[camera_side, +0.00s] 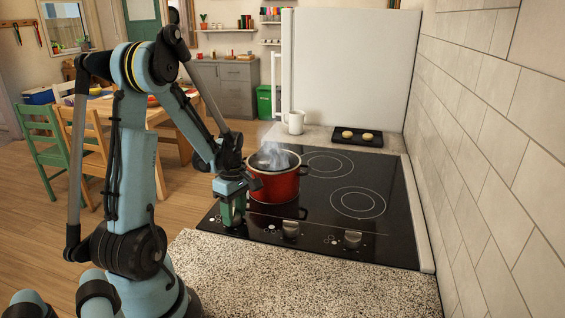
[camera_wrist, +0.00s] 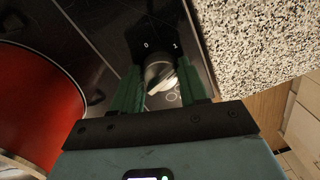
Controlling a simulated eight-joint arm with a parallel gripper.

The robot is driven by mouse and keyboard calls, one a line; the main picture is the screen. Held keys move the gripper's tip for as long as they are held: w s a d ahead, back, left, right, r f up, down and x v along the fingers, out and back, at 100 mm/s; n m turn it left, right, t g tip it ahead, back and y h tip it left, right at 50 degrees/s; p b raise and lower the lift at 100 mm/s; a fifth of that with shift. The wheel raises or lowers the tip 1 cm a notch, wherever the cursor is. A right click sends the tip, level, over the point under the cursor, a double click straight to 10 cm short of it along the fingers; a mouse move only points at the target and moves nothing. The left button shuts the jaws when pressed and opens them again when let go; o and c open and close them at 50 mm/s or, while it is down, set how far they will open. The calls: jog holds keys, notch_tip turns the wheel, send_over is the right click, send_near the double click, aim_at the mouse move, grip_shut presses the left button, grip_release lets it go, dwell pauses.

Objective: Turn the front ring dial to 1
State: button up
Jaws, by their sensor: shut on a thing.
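A silver dial (camera_wrist: 157,73) sits on the black hob's front strip in the wrist view, with the marks 0 and 1 printed beside it. Its pale grip bar is tilted, and I cannot tell exactly which mark it points to. My gripper (camera_wrist: 161,88) has its green fingers shut on this dial, one on each side. In the side view my gripper (camera_side: 232,212) points down at the hob's front left corner, and its fingers hide the dial there. Two other silver dials, one in the middle (camera_side: 290,229) and one at the right (camera_side: 352,239), stand along the front strip.
A steaming red pot (camera_side: 273,184) stands close behind my gripper; it also shows at the left of the wrist view (camera_wrist: 38,105). The hob's right rings (camera_side: 358,203) are bare. A speckled counter (camera_side: 300,285) lies in front. A tiled wall is at the right.

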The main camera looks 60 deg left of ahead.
aim_at(235, 213)
jog(key=shift+w+a+n, duration=0.1)
jog(key=shift+n, duration=1.1)
jog(key=o, duration=1.1)
jog(key=shift+c, duration=0.2)
jog(key=shift+r, duration=0.1)
notch_tip(235, 213, up, 12)
jog(key=shift+w+a, duration=0.2)
